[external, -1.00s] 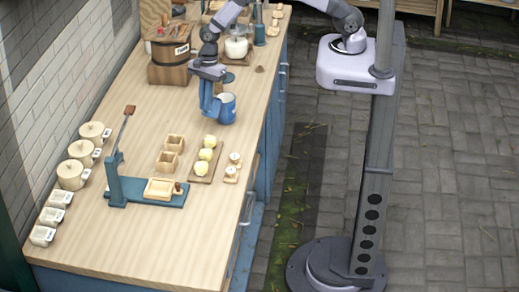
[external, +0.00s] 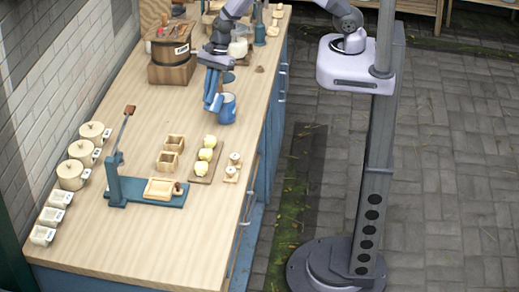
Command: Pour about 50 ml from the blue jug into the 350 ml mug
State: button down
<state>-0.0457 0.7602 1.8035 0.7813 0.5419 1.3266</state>
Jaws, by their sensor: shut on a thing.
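The blue jug (external: 228,109) is near the right edge of the wooden counter, upright or nearly so, with its opening facing up. My gripper (external: 212,103) points down at the jug's left side and is shut on it, apparently at the handle; the fingers hide the grip itself. I cannot tell whether the jug's base touches the counter. What is inside the jug does not show. I cannot clearly make out the 350 ml mug. A dark round disc (external: 228,77) shows just behind my gripper; I cannot tell what it is.
A wooden tub (external: 170,62) stands left of my arm, and a pale jar (external: 238,47) is partly hidden behind it. A tray of pale yellow balls (external: 206,155), small wooden boxes (external: 170,152) and a blue-based press (external: 140,191) are nearer. Lidded pots (external: 72,175) line the left edge.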

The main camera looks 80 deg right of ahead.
jog(key=shift+d+r, duration=0.15)
jog(key=shift+d+y+b, duration=0.1)
jog(key=shift+y+b, duration=0.3)
jog(key=shift+s+d+r, duration=0.1)
jog(key=shift+s+r, duration=0.05)
jog(key=shift+d+t, duration=0.15)
jog(key=shift+t, duration=0.15)
jog(key=shift+s+d+r+t+y+b, duration=0.25)
jog(key=shift+y+b, duration=0.35)
jog(key=shift+b, duration=0.9)
jog(key=shift+s+d+r+t+y+b, duration=0.15)
jog(key=shift+d+r+y+b, duration=0.35)
jog(key=shift+b, duration=1)
jog(key=shift+s+d+r+t+y+b, duration=0.15)
jog(key=shift+y+b, duration=0.55)
jog(key=shift+b, duration=0.8)
